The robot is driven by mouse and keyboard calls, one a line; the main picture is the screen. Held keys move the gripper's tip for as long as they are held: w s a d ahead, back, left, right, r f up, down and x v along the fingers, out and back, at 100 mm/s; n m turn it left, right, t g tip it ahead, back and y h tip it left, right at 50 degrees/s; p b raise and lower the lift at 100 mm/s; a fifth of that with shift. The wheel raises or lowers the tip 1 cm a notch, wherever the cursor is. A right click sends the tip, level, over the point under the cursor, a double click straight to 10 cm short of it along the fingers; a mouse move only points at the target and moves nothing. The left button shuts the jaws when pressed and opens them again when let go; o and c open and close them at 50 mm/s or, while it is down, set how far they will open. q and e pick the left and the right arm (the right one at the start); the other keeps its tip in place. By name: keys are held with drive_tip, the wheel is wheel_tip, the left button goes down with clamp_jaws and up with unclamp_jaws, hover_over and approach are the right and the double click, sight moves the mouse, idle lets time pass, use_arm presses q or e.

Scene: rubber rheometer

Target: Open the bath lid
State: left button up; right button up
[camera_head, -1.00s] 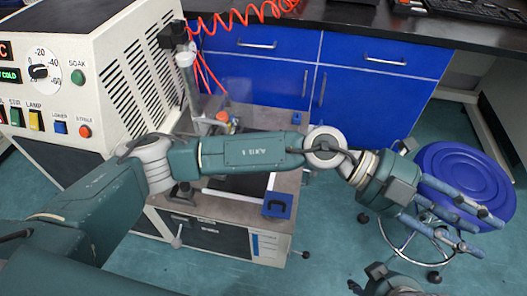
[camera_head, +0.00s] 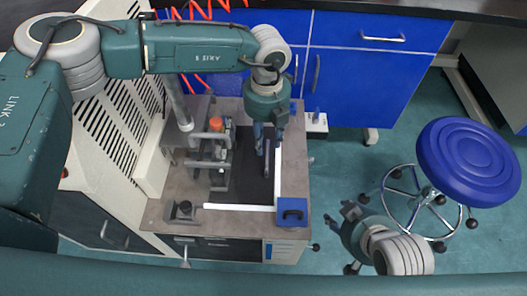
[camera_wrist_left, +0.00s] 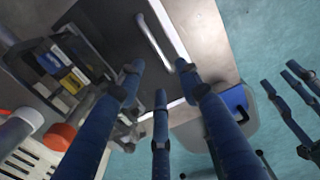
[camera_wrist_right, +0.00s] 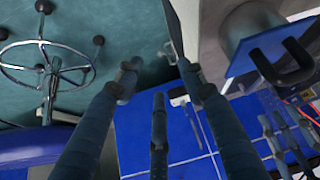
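The bath top is a grey-brown bench (camera_head: 296,150) with a dark panel (camera_head: 257,178) edged by white strips. The left wrist view shows the dark panel (camera_wrist_left: 115,35) with a pale bar handle (camera_wrist_left: 155,42); I cannot tell for sure that this panel is the lid. A blue block with a black handle (camera_head: 292,212) sits at the front right corner. My left gripper (camera_head: 265,145) points down above the panel, its fingers spread and empty. My right gripper (camera_head: 350,213) is open and empty, to the right of the bench, near the blue block (camera_wrist_right: 250,45).
Metal fixtures with an orange cap (camera_head: 215,124) stand on the left half of the bench. A vented white cabinet (camera_head: 112,135) is on the left. A blue stool (camera_head: 468,160) stands at the right.

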use_arm(q)
wheel_tip(320, 180, down, 6)
drive_tip(key=shift+w+a+f+b, duration=0.1)
drive_tip(key=shift+f+b, duration=0.1)
drive_tip(key=shift+b, duration=0.3)
drive_tip(key=shift+f, duration=0.35)
use_arm(e)
drive_tip(key=w+a+r+t+y, duration=0.1)
drive_tip(key=w+a+r+t, duration=0.1)
drive_tip(key=w, duration=0.5)
wheel_tip(320, 180, up, 3)
drive_tip(key=shift+a+f+t, duration=0.1)
drive_tip(key=shift+a+t, duration=0.15)
drive_tip(key=shift+t, duration=0.55)
use_arm(q)
clamp_jaws()
